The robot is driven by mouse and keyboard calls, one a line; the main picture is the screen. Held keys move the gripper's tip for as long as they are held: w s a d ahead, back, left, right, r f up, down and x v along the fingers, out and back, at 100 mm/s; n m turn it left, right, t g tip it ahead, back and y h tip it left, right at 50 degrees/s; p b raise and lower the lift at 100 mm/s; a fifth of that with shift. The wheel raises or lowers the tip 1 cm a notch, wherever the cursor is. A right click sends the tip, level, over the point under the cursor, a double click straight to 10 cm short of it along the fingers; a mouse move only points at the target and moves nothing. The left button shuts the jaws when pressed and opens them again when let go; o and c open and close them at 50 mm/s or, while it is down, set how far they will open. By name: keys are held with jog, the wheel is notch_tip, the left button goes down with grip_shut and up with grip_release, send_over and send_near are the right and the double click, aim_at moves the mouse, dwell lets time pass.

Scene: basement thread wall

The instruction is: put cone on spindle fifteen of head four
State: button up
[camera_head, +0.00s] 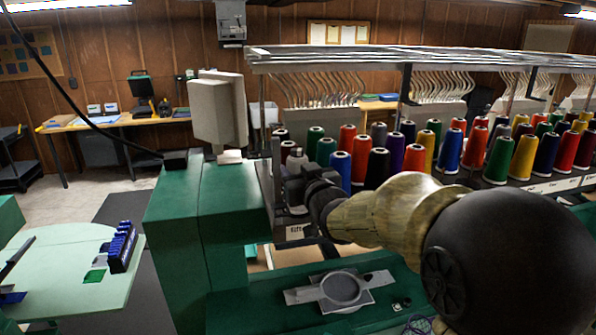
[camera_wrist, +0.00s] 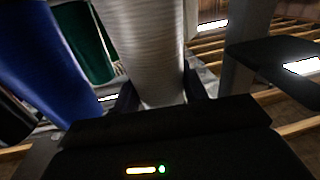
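A silver-grey thread cone (camera_wrist: 150,45) stands between the two fingers of my gripper (camera_wrist: 160,95) in the wrist view. The fingers lie close against both its sides and look shut on it. In the head view my gripper (camera_head: 297,178) is at the left end of the thread rack, beside the front row of cones. The grey cone is hard to make out there, and its base is hidden. I cannot tell whether it rests on a spindle. The spindle numbers cannot be read.
A blue cone (camera_wrist: 45,50) and a dark green cone (camera_wrist: 90,45) stand just left of the grey one. Several coloured cones fill the rack to the right, including a black cone (camera_head: 376,169). A green machine housing (camera_head: 190,220) and a beige panel (camera_head: 217,110) stand at the left.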

jog(key=o, duration=0.5)
jog(key=shift+c, duration=0.2)
jog(key=shift+s, duration=0.1)
jog(key=shift+s+d+f+b, duration=0.1)
jog(key=shift+s+d+b, duration=0.15)
jog(key=shift+s+b, duration=0.3)
jog(key=b+v, duration=0.4)
jog(key=v, duration=1.2)
